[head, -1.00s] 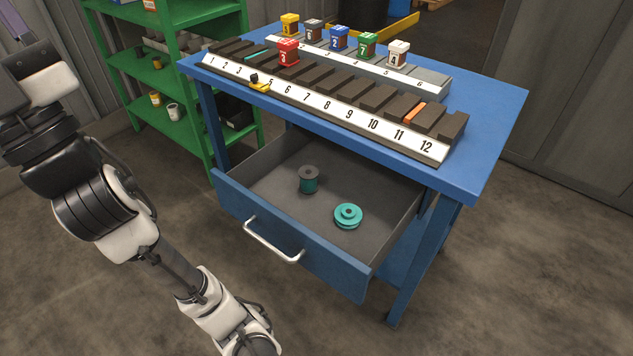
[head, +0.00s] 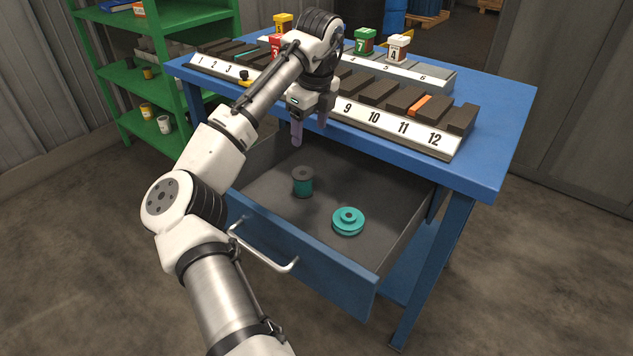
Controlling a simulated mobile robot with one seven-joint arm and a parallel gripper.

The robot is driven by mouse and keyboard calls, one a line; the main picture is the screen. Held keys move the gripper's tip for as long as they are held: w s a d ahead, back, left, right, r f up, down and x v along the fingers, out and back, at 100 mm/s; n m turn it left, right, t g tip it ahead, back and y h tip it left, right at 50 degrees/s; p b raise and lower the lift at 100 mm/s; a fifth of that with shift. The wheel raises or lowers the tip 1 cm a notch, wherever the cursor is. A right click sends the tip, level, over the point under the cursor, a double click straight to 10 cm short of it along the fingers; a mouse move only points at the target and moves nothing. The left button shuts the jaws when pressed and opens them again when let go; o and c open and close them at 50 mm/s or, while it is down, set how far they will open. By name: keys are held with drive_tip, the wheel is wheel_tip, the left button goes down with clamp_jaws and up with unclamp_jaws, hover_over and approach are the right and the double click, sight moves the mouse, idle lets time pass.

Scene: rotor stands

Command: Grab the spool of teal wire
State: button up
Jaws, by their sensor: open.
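The spool of teal wire (head: 303,186) stands upright in the open drawer (head: 262,232), with dark flanges and a teal winding. A flat teal pulley-like wheel (head: 348,221) lies to its right, nearer the drawer front. My gripper (head: 309,137) is open and empty, pointing down above the back part of the drawer. It appears a little above and behind the spool in the picture, apart from it. My arm hides part of the numbered rack and some of the coloured blocks.
The blue workbench (head: 500,120) carries a numbered rack (head: 390,122) with dark slots and several coloured numbered blocks behind it. The drawer's handle (head: 262,250) sticks out in front. Green shelves (head: 185,75) stand at the left. The drawer's floor around both teal things is clear.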

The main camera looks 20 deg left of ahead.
sight(303, 173)
drive_tip(key=f, duration=0.4)
drive_tip(key=a+f, duration=0.1)
drive_tip(key=f, duration=0.4)
drive_tip(key=a+f, duration=0.1)
drive_tip(key=f, duration=0.4)
drive_tip(key=shift+c, duration=0.2)
drive_tip(key=c, duration=1)
